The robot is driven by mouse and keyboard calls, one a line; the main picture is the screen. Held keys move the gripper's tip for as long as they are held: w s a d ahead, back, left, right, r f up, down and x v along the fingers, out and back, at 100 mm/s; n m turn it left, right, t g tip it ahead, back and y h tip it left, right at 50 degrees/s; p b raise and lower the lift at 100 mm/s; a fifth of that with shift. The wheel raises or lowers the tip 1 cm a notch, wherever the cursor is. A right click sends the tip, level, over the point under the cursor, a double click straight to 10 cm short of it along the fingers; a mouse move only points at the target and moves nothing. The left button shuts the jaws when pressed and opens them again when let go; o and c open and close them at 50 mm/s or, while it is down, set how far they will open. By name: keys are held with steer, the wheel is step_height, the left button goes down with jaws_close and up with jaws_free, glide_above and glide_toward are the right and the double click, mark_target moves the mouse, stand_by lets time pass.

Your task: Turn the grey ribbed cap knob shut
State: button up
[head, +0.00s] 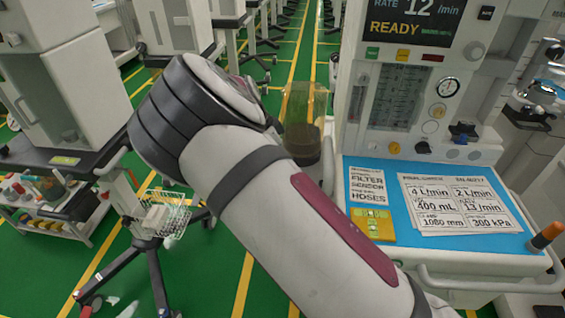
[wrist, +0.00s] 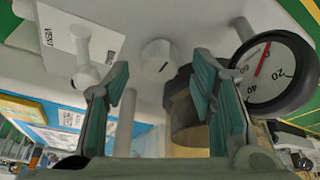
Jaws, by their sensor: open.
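A pale grey cap knob (wrist: 157,60) with a dark mark on its face shows in the upper middle of the wrist view, on a light panel. Its ribbing is too small to make out. My gripper (wrist: 161,82) is open, with its two teal-padded fingers left and right of the knob's place in the picture. Nothing shows between the pads, and I see no contact with the knob. In the head view my arm crosses the middle and hides its own end; I cannot make out the knob there.
A round gauge (wrist: 272,73) sits close by the right finger. A white stemmed knob (wrist: 84,72) is near the left finger. A dark-collared brownish cylinder (wrist: 186,122) lies behind the fingers. In the head view, a blue worktop (head: 345,222) with paper cards is right of my arm.

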steer(key=v, duration=1)
steer(key=shift+r, duration=0.2)
